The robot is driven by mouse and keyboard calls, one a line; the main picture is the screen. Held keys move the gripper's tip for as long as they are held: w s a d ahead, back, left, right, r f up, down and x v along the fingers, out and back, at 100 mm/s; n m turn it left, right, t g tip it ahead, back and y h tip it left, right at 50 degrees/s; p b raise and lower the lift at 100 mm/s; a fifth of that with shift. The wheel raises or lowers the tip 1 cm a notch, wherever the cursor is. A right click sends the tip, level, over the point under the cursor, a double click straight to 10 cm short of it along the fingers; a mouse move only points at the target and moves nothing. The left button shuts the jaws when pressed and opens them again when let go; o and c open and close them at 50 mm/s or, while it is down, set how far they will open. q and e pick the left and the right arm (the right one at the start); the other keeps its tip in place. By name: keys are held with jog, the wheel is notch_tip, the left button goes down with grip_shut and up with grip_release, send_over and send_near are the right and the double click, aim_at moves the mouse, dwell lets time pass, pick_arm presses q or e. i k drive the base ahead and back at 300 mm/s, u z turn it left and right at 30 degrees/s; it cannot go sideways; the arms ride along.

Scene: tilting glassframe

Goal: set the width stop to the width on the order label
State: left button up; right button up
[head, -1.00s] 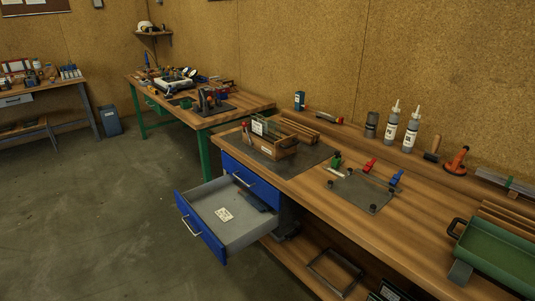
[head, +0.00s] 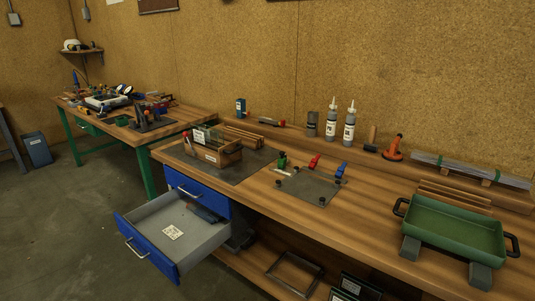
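A grey metal plate (head: 308,190) with dark round knobs lies on the near workbench. Green (head: 282,160), red (head: 314,162) and blue (head: 341,170) clamp-like pieces stand along its back edge. I cannot tell which part is the width stop. Another white printed label (head: 173,232) lies in the open drawer. The writing is too small to read. Neither of my grippers is in view.
The blue-fronted drawer (head: 148,251) sticks out into the floor space. A green tray (head: 455,228) on grey blocks takes up the bench's right end. Bottles (head: 349,124) and an orange tool (head: 394,148) stand on the back ledge. Bench top between plate and tray is clear.

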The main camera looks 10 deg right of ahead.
aim_at(282, 160)
jog(key=u, duration=0.55)
jog(key=k, duration=0.65)
jog(key=u, duration=0.1)
jog(key=i, duration=1.05)
jog(key=z, duration=0.3)
